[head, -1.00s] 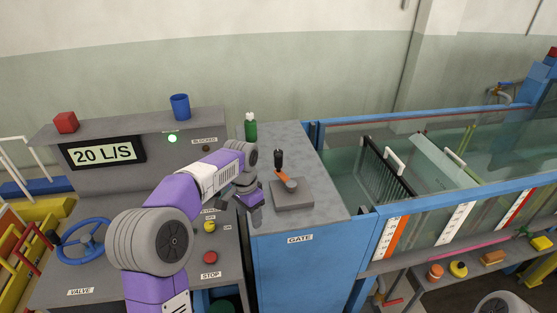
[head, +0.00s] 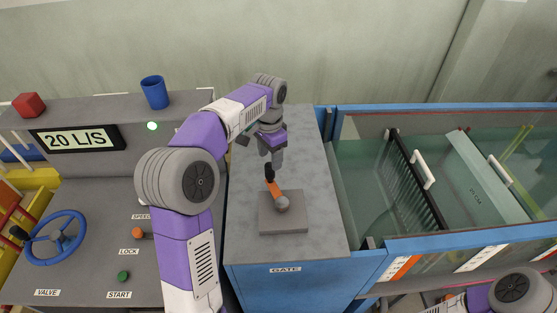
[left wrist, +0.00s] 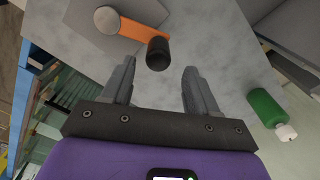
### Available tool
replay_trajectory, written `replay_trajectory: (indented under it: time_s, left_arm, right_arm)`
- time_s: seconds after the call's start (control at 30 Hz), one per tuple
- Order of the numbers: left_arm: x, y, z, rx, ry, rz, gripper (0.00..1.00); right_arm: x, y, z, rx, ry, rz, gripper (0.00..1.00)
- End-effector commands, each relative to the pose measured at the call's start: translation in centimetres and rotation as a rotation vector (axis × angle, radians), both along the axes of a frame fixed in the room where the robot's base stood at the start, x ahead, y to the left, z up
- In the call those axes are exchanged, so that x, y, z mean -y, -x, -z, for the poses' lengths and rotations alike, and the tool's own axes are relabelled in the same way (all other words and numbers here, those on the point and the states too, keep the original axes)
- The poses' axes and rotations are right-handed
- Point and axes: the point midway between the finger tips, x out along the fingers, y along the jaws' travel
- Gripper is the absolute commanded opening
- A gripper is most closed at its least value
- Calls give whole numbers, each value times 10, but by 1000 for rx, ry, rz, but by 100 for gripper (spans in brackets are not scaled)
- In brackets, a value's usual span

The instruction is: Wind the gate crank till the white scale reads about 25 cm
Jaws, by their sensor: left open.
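The gate crank stands on a grey plate (head: 283,222) on the gate cabinet. Its orange arm (head: 274,188) runs from a grey hub (head: 283,203) toward the back left and ends in an upright black handle (head: 269,173). My left gripper (head: 275,158) is open just above and behind the handle. In the left wrist view the black handle (left wrist: 158,53) shows at the gap between the open fingertips (left wrist: 158,66), not gripped. White scales (head: 481,258) hang on the flume front; their marks are too small to read. My right gripper is out of view.
The glass flume with a black slatted rack (head: 414,182) lies to the right. The console with a blue valve wheel (head: 55,238) is at left. The cabinet top's front is clear.

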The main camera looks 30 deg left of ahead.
Motion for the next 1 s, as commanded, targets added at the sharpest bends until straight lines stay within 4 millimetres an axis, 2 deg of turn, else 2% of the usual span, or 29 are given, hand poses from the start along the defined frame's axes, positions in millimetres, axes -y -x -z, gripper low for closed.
replay_trajectory:
  time_s: [0.2, 0.4, 0.57, 0.8, 1.0]
  left_arm:
    - [0, 1, 36, -5, 1, -1, 59]
    - [0, 1, 62, -4, 0, 0, 59]
    - [0, 1, 69, 0, 1, 0, 59]
    - [0, 0, 70, 0, 1, 0, 59]
    - [0, 0, 70, 0, 1, 0, 28]
  right_arm:
    - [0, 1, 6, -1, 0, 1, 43]
    - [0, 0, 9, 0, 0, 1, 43]
    - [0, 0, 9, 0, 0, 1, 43]
    - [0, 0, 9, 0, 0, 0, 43]
    - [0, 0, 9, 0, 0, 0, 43]
